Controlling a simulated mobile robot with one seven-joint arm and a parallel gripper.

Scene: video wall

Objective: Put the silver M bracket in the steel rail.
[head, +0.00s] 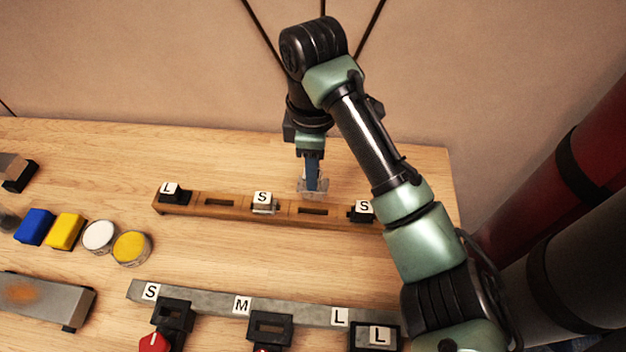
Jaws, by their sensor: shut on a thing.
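My gripper (312,182) is shut on a small silvery piece (318,190), which looks like the silver bracket. The fingers partly cover it and I cannot read a letter on it. It is just behind the wooden rail, near that rail's right open slot; whether it touches anything is unclear. The steel rail (204,298) is a grey bar along the front, with white S, M (242,305) and L labels. A block labelled L (378,337) sits at its right end. Dark frames stand at the rail's front edge below the S and M labels.
The wooden rail (285,208) holds a black L bracket (173,193), a silver S bracket (263,202) and a black S bracket (361,211), with two open slots between. Blue (35,227) and yellow (65,231) blocks and round tins lie left. Table between rails is clear.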

